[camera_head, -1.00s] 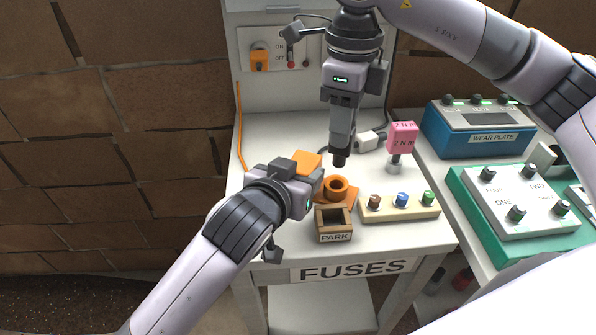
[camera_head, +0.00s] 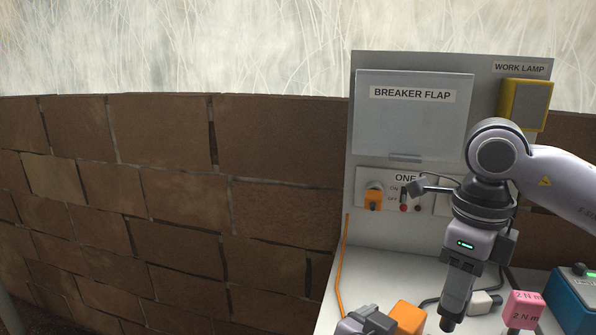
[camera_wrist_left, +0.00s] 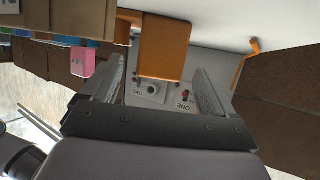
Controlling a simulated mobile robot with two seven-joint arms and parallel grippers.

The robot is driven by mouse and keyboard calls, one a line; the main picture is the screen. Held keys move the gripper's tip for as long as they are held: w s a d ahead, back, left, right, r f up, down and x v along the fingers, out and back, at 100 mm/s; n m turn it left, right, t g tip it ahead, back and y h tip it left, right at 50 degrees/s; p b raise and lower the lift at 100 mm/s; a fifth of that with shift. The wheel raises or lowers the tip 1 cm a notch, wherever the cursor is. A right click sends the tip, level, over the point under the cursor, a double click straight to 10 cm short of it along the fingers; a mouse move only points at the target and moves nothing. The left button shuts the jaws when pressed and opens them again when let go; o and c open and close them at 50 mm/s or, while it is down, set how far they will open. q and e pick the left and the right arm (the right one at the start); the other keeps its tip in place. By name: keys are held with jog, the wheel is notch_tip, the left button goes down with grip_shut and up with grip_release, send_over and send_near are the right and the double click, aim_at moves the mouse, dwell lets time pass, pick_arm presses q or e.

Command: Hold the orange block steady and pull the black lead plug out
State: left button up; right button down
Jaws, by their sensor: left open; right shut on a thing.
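The orange block (camera_head: 408,317) is at the bottom edge of the head view, its lower part cut off. My left gripper (camera_head: 365,322) is just left of it, mostly out of frame. In the left wrist view the open, empty left gripper (camera_wrist_left: 158,85) has the orange block (camera_wrist_left: 163,48) ahead between its fingers; contact cannot be told. My right gripper (camera_head: 449,318) points down to the right of the block, shut on a small dark piece (camera_head: 447,324) that I cannot identify. A black lead (camera_head: 430,301) runs behind the right gripper near a pale block (camera_head: 485,302); its plug cannot be made out.
A pink block (camera_head: 523,308) and a blue box (camera_head: 573,298) stand at the right. Behind is a panel with the breaker flap (camera_head: 413,125) and an orange plug (camera_head: 373,199). An orange cord (camera_head: 341,265) hangs at the bench's left edge.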

pick_arm(q)
jog(key=v, duration=1)
jog(key=shift+a, duration=0.2)
